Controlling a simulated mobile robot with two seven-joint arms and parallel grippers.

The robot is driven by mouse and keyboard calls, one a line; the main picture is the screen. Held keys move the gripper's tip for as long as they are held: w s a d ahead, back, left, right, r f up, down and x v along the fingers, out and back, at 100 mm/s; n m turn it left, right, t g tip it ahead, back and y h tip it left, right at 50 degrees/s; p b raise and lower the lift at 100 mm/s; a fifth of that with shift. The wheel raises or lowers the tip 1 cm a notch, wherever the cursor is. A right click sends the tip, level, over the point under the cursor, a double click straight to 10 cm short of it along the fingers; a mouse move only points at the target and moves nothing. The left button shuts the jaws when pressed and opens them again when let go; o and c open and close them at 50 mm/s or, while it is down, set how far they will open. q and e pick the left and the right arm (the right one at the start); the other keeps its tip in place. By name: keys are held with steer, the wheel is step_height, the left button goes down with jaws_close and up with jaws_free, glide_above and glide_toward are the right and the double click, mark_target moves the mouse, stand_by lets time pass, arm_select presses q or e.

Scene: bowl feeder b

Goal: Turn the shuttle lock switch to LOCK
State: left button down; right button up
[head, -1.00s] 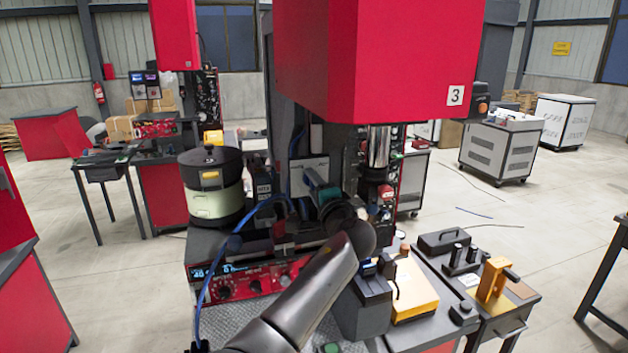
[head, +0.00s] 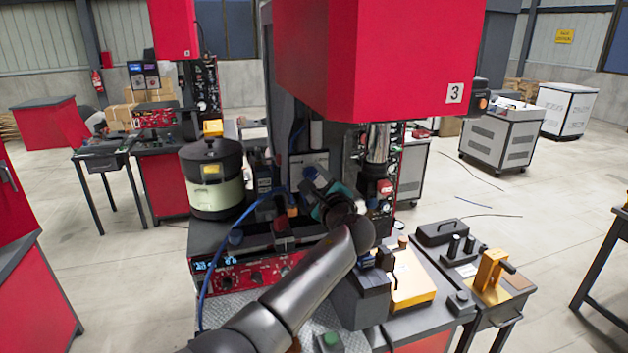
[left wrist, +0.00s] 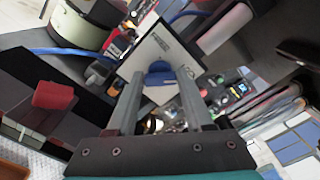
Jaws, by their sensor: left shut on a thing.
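The shuttle lock switch is a blue knob (left wrist: 160,73) on a white label plate (left wrist: 158,50) in the left wrist view. The plate appears tilted in that view, and lettering that looks like LOCK is to the right of the knob. My left gripper (left wrist: 160,77) is shut on the blue knob, with one finger on each side. In the head view my left gripper (head: 310,173) reaches in under the red housing, in front of the pale plate (head: 318,158). The gripper hides the knob there, and I cannot tell which way the knob points. My right gripper is not in view.
A lidded pot-shaped bowl (head: 212,180) stands left of the gripper. The red housing (head: 380,60) hangs above. A red control panel (head: 250,278) is below, with a blue hose (head: 215,255) beside it. A yellow box (head: 410,280) sits at the right.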

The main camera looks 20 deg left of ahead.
arm_select(q)
steer(key=shift+m, duration=0.6)
steer(key=shift+c, duration=1.4)
jaws_free()
steer(key=shift+d, duration=0.1)
steer(key=b+v, duration=0.2)
steer(key=v, duration=1.3)
steer(key=shift+b, duration=0.3)
steer(key=shift+f, duration=0.1)
